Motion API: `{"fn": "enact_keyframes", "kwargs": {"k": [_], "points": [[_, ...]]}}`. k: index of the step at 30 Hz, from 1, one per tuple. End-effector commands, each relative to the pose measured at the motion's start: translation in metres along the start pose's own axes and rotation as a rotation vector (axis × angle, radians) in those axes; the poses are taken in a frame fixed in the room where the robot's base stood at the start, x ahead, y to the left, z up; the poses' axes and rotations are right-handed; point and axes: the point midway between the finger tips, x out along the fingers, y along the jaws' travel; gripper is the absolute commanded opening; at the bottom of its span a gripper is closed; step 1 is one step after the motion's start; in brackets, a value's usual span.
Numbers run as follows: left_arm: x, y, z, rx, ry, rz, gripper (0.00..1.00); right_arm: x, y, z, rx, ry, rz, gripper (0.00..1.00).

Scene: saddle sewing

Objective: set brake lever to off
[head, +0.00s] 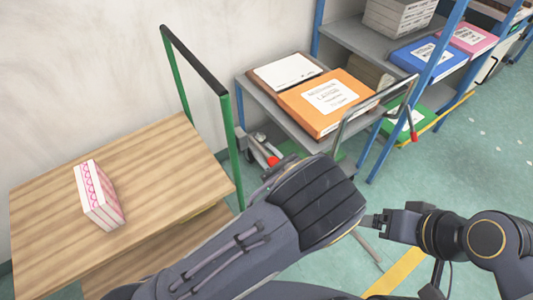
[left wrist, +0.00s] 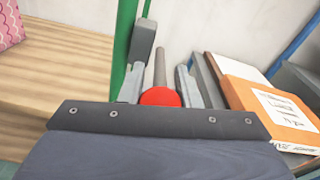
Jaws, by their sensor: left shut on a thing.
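The brake lever is a grey rod (left wrist: 160,67) with a round red knob (left wrist: 160,97). In the left wrist view it stands between my left gripper's fingers (left wrist: 158,88), beside a green post. My left gripper is shut on the lever. In the head view, my left arm and wrist hide most of that gripper and of the lever. A small red part (head: 273,161) shows just beyond my wrist there; I cannot tell if it is the knob. My right gripper (head: 372,220) is in the head view, apart from the lever, with its finger gap too small to judge.
A wooden-topped cart (head: 160,170) with a green frame and black handle (head: 195,60) stands left, bearing a pink-and-white box (head: 99,194). A grey cart (head: 262,98) holds an orange binder (head: 325,100). Blue-framed shelves (head: 355,38) stand behind. Green floor (head: 460,150) is clear at right.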

Motion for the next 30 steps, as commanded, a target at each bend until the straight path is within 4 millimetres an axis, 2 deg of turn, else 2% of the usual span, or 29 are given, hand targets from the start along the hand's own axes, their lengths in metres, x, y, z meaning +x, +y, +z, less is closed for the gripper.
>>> {"fn": "enact_keyframes", "kwargs": {"k": [1, 14, 24, 30], "points": [[-0.001, -0.002, 0.008, -0.003, 0.031, 0.006, 0.00, -0.008, -0.004, -0.004, 0.000, 0.000, 0.000, 0.83], [0.002, -0.008, 0.041, -0.006, 0.395, 0.080, 0.00, -0.054, -0.025, -0.027, 0.000, 0.000, 0.000, 0.83], [0.017, -0.013, 0.064, -0.007, 0.703, 0.141, 0.00, -0.093, -0.043, -0.047, 0.000, 0.000, 0.000, 0.83], [0.026, -0.014, 0.069, -0.006, 0.853, 0.170, 0.00, -0.108, -0.050, -0.055, 0.000, 0.000, 0.000, 0.83]]}}
